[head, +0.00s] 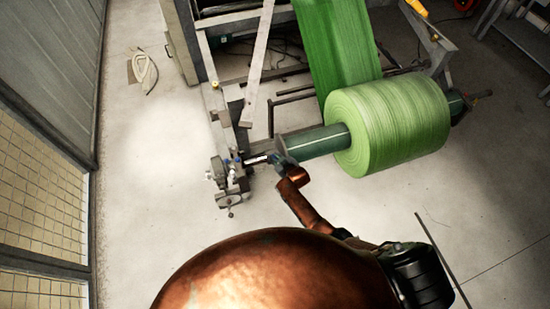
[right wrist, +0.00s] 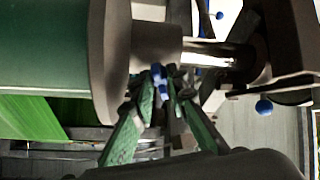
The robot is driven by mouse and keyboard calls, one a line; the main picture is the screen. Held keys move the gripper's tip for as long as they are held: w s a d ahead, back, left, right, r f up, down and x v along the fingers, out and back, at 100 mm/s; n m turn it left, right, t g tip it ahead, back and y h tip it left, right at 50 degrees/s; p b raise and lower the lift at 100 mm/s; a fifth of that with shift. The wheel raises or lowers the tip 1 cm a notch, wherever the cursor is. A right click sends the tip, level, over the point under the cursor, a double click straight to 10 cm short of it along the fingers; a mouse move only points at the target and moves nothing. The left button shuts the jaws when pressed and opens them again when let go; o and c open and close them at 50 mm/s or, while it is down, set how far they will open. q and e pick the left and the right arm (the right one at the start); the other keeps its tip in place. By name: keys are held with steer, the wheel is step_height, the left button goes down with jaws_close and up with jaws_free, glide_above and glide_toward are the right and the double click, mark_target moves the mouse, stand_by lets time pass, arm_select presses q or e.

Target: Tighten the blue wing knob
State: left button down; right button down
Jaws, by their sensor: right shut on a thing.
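The blue wing knob (right wrist: 158,75) sits on the underside of the grey collar (right wrist: 158,42) at the end of the roll's shaft. My right gripper (right wrist: 159,92) has its green-grey fingers closed around this knob, one on each side, and hides part of it. In the head view, my right gripper (head: 283,160) is at the left end of the green core tube (head: 312,142), and the knob is too small to make out there. My left gripper is in neither view.
The green roll (head: 388,124) hangs on the core, its web rising to the machine. The left shaft support (head: 231,178) carries other blue knobs, one of them (right wrist: 264,106) right of my fingers. The floor left of the stand is mostly clear.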

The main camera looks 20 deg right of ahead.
steer(key=shift+m+h, duration=0.3)
steer(key=shift+m, duration=0.3)
steer(key=c, duration=1.9)
jaws_free()
steer(key=shift+c, duration=0.2)
steer(key=shift+s, duration=0.1)
steer(key=v, duration=1.2)
steer(key=shift+d+f, duration=0.1)
